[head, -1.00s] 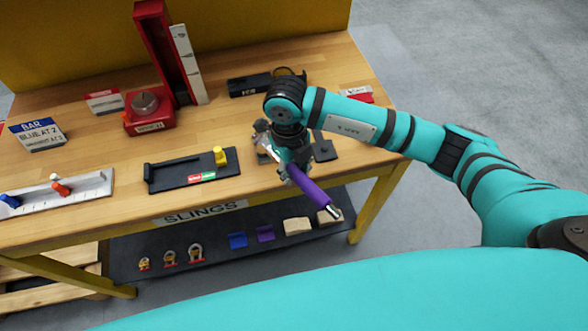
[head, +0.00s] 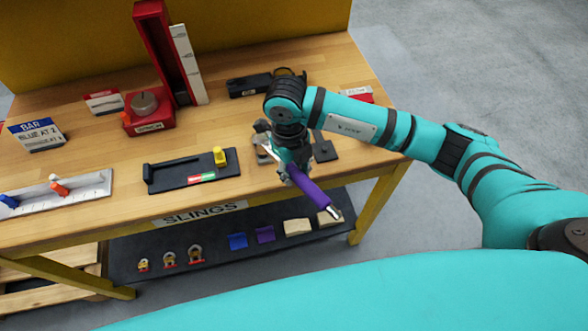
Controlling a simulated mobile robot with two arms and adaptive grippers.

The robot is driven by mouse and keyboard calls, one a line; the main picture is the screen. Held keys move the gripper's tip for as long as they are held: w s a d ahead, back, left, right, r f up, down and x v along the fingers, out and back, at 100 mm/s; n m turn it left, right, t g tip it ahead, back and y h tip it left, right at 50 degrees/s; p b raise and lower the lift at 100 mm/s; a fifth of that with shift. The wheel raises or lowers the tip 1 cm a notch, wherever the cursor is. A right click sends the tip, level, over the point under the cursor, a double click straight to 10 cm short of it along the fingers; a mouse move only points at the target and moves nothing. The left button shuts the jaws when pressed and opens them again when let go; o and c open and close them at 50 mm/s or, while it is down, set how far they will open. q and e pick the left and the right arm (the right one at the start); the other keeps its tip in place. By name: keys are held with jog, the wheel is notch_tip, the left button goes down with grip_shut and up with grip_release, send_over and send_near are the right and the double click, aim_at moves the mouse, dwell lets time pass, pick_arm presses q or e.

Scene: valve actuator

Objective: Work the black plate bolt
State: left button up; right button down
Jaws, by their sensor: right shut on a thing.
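My right gripper (head: 284,170) is shut on a purple-handled tool (head: 308,188) with a metal end, above the front right of the wooden bench (head: 215,195). The handle slants down to the right, past the bench's front edge. A silvery part shows on the upper left side of the gripper; I cannot tell what it touches. A dark plate (head: 325,152) with a small knob lies just right of the gripper, partly hidden by it. I cannot make out its bolt clearly. My left gripper is not in view.
Left of the gripper is a black tray (head: 190,178) with a yellow block (head: 220,156). A red box with a dial (head: 148,112) and a red upright (head: 162,45) stand behind. A lower shelf (head: 215,265) holds shackles and pads. Bare wood lies around the black tray.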

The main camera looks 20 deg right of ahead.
jog(key=shift+f+b, duration=0.9)
jog(key=shift+f, duration=0.05)
jog(key=shift+s+a+m+p, duration=0.15)
jog(key=shift+s+a+m, duration=0.05)
jog(key=shift+a+m, duration=0.35)
jog(key=shift+s+a+m+p, duration=0.15)
jog(key=shift+a+m, duration=0.3)
jog(key=shift+a, duration=0.1)
jog(key=shift+s+a+m+y, duration=0.25)
jog(key=shift+a+m+y, duration=0.05)
jog(key=shift+a+m, duration=0.8)
jog(key=shift+a, duration=0.1)
